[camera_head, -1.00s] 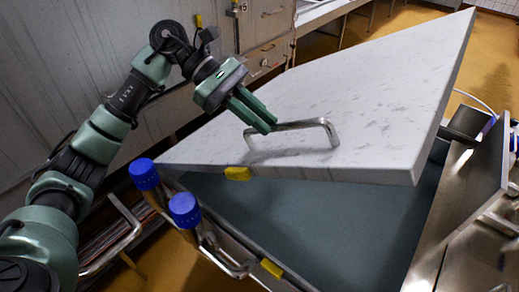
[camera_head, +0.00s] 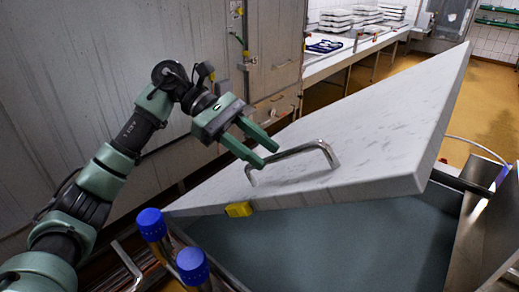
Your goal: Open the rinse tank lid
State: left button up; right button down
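The rinse tank lid (camera_head: 370,130) is a pale, mottled slab, raised at a slant over the tank (camera_head: 330,245), with the dark interior showing below its near edge. A metal bar handle (camera_head: 300,151) stands on the lid near that edge, with a yellow tab (camera_head: 239,209) on the edge. My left gripper (camera_head: 269,155) is open, its two green fingers apart, with the tips at the left end of the handle. I cannot tell whether they touch it. My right gripper is not in view.
Two blue-capped posts (camera_head: 151,223) stand at the tank's near left corner, beside a metal rail (camera_head: 127,262). A large grey cabinet (camera_head: 110,70) fills the left. A counter with trays (camera_head: 355,45) stands at the back.

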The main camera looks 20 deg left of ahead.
pick_arm(q)
jog(key=shift+a, duration=0.25)
jog(key=b+v, duration=0.3)
jog(key=v, duration=0.4)
jog(key=shift+a, duration=0.15)
jog(key=shift+w+r, duration=0.1)
